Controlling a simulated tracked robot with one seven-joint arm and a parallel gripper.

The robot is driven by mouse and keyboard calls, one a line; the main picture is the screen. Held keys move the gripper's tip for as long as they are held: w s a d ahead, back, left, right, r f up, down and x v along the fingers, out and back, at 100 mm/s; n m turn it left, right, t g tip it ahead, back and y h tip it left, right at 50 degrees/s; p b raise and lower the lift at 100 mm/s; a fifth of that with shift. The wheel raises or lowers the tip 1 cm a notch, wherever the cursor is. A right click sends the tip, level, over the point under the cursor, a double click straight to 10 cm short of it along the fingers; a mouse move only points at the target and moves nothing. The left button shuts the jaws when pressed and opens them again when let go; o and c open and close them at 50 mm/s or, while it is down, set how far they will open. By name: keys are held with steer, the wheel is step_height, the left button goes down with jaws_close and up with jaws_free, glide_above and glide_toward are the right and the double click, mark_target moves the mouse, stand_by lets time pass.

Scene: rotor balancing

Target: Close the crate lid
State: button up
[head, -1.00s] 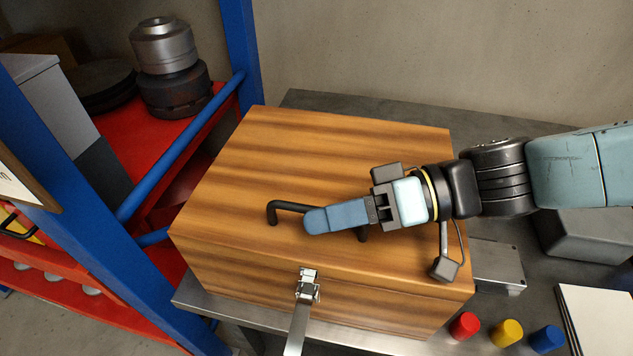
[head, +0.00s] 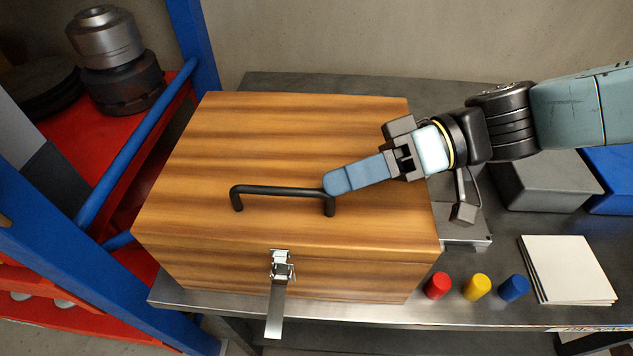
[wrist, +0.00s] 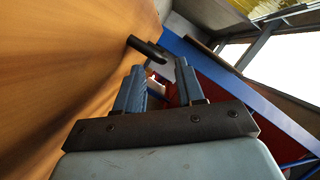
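The wooden crate (head: 200,276) stands on the metal bench, and its lid (head: 270,140) lies flat on it, looking shut. A black bar handle (head: 280,190) is on the lid and also shows in the wrist view (wrist: 146,47). A metal latch (head: 281,270) is on the crate's front, its long strap hanging down. My gripper (head: 334,184) is just above the lid, its blue fingertips by the handle's right end. In the wrist view its fingers (wrist: 158,72) are apart with nothing held between them. Whether they touch the lid or handle cannot be told.
Red (head: 437,286), yellow (head: 476,287) and blue (head: 514,288) pegs stand right of the crate, beside white sheets (head: 568,270). A grey box (head: 545,182) is behind them. A blue-framed red shelf (head: 150,122) with metal parts is close on the left.

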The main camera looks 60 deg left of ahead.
mark_target(393, 193)
steer(key=v, duration=0.7)
steer(key=shift+w+d, duration=0.1)
stand_by(0.5)
